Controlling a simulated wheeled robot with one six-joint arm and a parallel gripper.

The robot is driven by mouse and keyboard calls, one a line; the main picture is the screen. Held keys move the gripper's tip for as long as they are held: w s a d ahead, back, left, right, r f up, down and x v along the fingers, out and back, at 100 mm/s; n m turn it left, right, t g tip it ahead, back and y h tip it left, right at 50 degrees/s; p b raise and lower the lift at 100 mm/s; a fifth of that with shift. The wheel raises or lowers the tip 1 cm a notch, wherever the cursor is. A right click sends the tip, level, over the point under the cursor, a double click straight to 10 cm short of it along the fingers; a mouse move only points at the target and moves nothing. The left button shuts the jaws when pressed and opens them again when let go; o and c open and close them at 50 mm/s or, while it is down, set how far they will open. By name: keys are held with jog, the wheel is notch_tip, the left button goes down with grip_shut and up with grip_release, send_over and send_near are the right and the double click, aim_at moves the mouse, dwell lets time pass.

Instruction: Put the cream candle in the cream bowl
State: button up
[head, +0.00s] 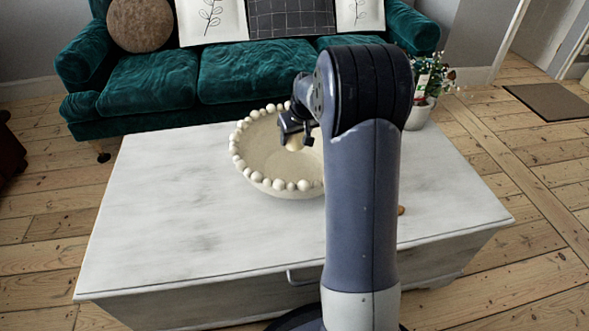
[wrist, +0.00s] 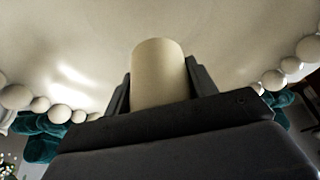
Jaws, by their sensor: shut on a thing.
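The cream bowl (head: 256,172) stands on the white table, with a rim of round beads. It also fills much of the wrist view (wrist: 235,45), with beads at both sides. My gripper (head: 297,135) is over the bowl in the head view. In the wrist view my gripper (wrist: 160,88) is shut on the cream candle (wrist: 158,72), one finger on each side. The candle (head: 294,144) shows only in part in the head view, within the bowl's outline. I cannot tell whether it touches the bowl's inside. My arm hides the bowl's right part.
The white table (head: 165,210) is clear on its left. A potted plant (head: 420,110) with a bottle-like thing stands at the back right. A small brown thing (head: 401,210) shows right of my arm. A green sofa (head: 150,80) stands behind the table.

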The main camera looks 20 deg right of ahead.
aim_at(300, 148)
notch_tip(300, 148, down, 9)
jog(key=b, duration=0.3)
jog(key=shift+f, duration=0.1)
jog(key=shift+f, duration=0.2)
jog(key=o, duration=1.2)
jog(key=shift+c, duration=0.2)
jog(key=shift+r, duration=0.1)
jog(key=p+v, duration=0.3)
jog(key=v, duration=0.9)
jog(key=shift+r+p, duration=0.15)
jog(key=shift+p, duration=0.2)
